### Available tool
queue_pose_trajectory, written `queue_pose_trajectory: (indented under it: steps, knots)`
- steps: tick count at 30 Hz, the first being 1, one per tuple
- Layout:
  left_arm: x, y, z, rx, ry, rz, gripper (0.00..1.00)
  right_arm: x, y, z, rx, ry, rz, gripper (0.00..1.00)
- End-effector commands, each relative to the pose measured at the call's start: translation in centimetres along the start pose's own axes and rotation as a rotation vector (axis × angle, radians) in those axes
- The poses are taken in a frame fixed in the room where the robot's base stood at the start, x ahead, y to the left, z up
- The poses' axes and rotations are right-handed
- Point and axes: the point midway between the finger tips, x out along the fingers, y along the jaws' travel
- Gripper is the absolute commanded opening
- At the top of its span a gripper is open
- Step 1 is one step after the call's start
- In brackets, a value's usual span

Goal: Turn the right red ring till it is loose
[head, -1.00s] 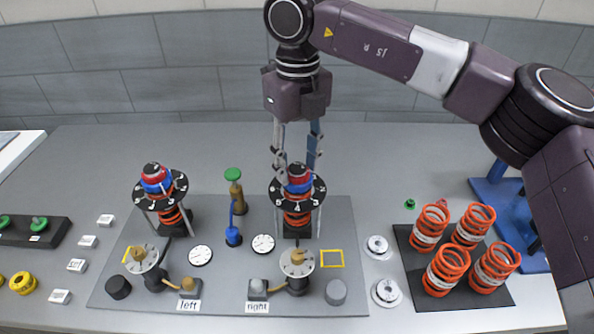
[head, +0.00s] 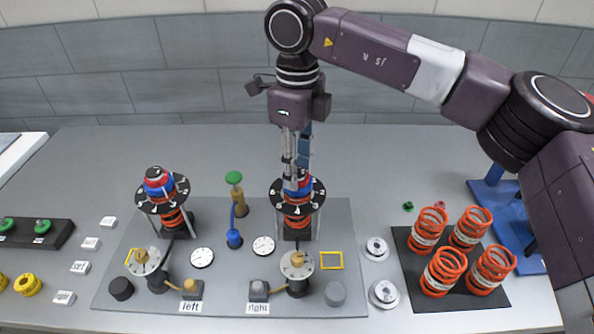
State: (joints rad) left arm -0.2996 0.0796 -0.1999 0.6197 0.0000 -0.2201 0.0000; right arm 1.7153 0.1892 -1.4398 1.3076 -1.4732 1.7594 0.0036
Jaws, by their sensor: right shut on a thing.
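The right post stands at the back of the grey base plate (head: 225,283). It carries a black numbered disc (head: 312,193), a blue band and an orange spring (head: 297,217) below. My right gripper (head: 297,178) points straight down and is shut on the right red ring at the top of this post. Its fingers hide most of the ring. The left post has the same build, with its red ring (head: 158,173) and black disc (head: 180,188) in plain sight. My left gripper is not in view.
A dark mat (head: 408,283) with several orange springs (head: 441,272) lies at the right, beside silver discs (head: 384,293). Front dials, gauges and a green-topped valve (head: 234,178) stand near the posts. White tags and yellow rings (head: 28,285) lie at the left. The back table is clear.

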Motion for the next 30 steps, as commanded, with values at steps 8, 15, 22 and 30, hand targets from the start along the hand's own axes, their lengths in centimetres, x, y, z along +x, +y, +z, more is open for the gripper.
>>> queue_pose_trajectory:
  steps: [8,15,22,30]
  knots:
    - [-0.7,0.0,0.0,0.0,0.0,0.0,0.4,-0.1,0.0,0.0,-0.247,0.0,0.001,0.06]
    - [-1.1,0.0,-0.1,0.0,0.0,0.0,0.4,0.0,0.0,0.0,-0.459,0.0,0.002,0.06]
    - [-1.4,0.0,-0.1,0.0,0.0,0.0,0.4,0.0,0.0,0.0,-0.664,0.0,0.001,0.06]
    - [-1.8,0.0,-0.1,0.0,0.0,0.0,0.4,0.0,0.0,0.0,-0.898,0.0,0.001,0.06]
